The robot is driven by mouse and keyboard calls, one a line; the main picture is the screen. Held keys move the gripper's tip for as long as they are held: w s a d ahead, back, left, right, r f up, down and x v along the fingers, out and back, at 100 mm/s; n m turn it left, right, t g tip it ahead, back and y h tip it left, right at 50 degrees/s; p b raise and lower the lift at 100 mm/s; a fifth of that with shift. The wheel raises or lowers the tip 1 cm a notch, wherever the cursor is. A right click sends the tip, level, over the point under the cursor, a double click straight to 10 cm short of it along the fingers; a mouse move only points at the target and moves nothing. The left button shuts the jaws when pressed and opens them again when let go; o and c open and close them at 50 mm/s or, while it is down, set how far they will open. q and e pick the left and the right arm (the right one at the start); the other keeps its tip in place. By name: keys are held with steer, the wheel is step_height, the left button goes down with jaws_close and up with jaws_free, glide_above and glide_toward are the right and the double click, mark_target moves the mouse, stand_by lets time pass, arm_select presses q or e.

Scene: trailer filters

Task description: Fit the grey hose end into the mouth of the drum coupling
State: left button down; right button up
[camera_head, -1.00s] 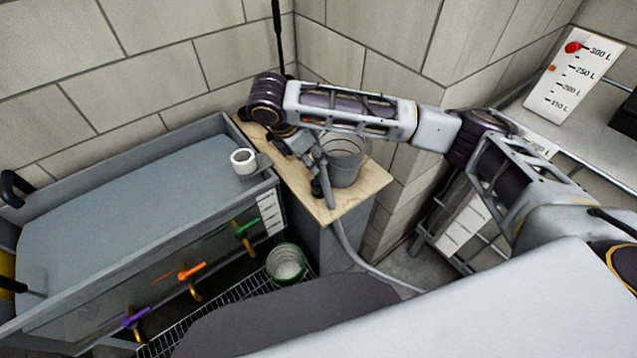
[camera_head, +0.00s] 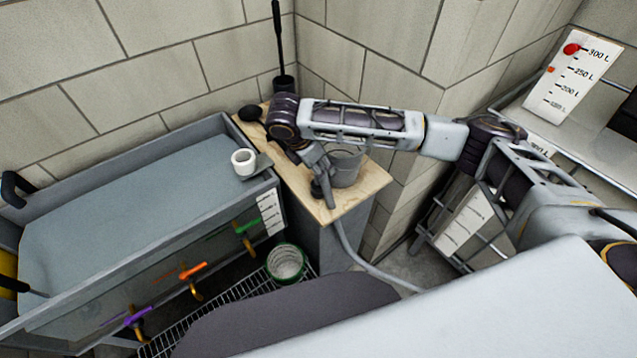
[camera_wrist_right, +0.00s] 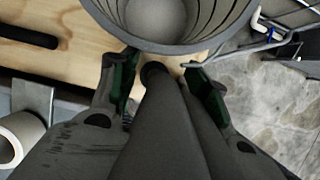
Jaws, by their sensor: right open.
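The grey hose (camera_head: 350,250) comes up from the floor to the front edge of a wooden-topped stand, close by my right gripper (camera_head: 322,188). In the right wrist view a thick grey shape, apparently the hose (camera_wrist_right: 160,130), runs up from the lower edge to a dark round tip between the fingers of my right gripper (camera_wrist_right: 165,82). The fingers are open, their green pads apart. A short white tube with an open mouth, apparently the drum coupling (camera_head: 243,161), sits on the tank's right rim, left of the gripper; it shows at the left in the wrist view (camera_wrist_right: 20,136). My left gripper is out of view.
A grey bucket (camera_head: 346,170) stands on the wooden top (camera_head: 368,190), close beside my right gripper. A black ball (camera_head: 250,113) and a black holder with a rod (camera_head: 283,82) are behind. A large grey tank (camera_head: 110,200) fills the left. A green-rimmed container (camera_head: 286,262) stands below.

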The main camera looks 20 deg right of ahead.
jaws_close()
stand_by(0.3)
steer(key=shift+r, duration=0.2)
steer(key=shift+r, duration=0.6)
step_height(320, 180, up, 16)
steer(key=p, duration=0.1)
steer(key=shift+r+p, duration=0.2)
steer(key=shift+p, duration=0.15)
stand_by(0.4)
stand_by(0.5)
